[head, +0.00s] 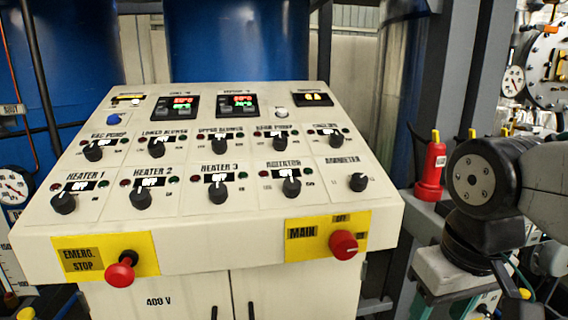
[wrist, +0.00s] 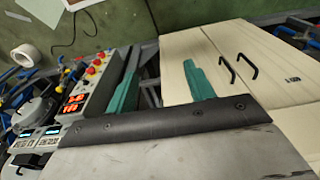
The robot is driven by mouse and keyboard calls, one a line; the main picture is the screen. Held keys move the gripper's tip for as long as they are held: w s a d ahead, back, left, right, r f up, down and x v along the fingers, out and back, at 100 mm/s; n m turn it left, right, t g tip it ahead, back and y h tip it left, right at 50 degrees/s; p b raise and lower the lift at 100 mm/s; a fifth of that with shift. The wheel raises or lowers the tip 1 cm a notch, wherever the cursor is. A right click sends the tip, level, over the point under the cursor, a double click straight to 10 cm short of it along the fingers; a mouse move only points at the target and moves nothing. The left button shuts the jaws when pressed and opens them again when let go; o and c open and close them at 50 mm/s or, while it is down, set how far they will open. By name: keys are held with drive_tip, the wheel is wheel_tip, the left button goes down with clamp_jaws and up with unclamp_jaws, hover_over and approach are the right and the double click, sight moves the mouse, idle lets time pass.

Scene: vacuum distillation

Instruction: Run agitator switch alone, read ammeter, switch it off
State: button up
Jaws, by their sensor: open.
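The agitator switch (head: 291,187) is a black knob in the lower row of the sloped panel in the head view. Its white OFF plate shows above it, and the knob looks upright. The ammeter knob (head: 357,182) is at its right, under a label that seems to read ammeter. A dark display with yellow marks (head: 313,99) sits at the top right of the panel; its label and reading are too small to tell. My gripper (wrist: 162,75) is open and empty in the wrist view, its teal fingers apart. It is away from the panel's knobs.
Heater knobs and an upper row of switches crowd the panel. A red emergency stop (head: 121,270) and red main switch (head: 343,245) stick out at the front. A red bottle (head: 431,170) stands right of the panel, near my arm. White cabinet doors (wrist: 215,50) show in the wrist view.

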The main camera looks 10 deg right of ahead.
drive_tip(key=g, duration=0.1)
approach(293, 181)
drive_tip(key=shift+y, duration=0.4)
drive_tip(key=s+d+f, duration=0.1)
drive_tip(key=f, duration=0.1)
drive_tip(key=d+f, duration=0.1)
drive_tip(key=f, duration=0.2)
drive_tip(key=s+d+f, duration=0.1)
drive_tip(key=f, duration=0.1)
drive_tip(key=shift+s+d+f, duration=0.1)
drive_tip(key=shift+s+f, duration=0.1)
drive_tip(key=shift+s, duration=0.2)
drive_tip(key=w+a+r, duration=0.1)
drive_tip(key=w+r, duration=0.1)
drive_tip(key=shift+w+a+r, duration=0.15)
drive_tip(key=shift+a+r, duration=0.1)
drive_tip(key=shift+a, duration=0.15)
drive_tip(key=shift+m+y, duration=0.3)
drive_tip(key=shift+m, duration=0.5)
drive_tip(key=r, duration=0.2)
drive_tip(key=w+r, duration=0.1)
drive_tip(key=r, duration=0.1)
drive_tip(key=shift+a, duration=0.35)
drive_tip(key=shift+s+f, duration=0.25)
drive_tip(key=shift+f, duration=0.05)
drive_tip(key=f, duration=0.7)
drive_tip(key=shift+w+a+f, duration=0.15)
drive_tip(key=shift+a+f, duration=0.1)
drive_tip(key=shift+a, duration=0.1)
drive_tip(key=c, duration=1)
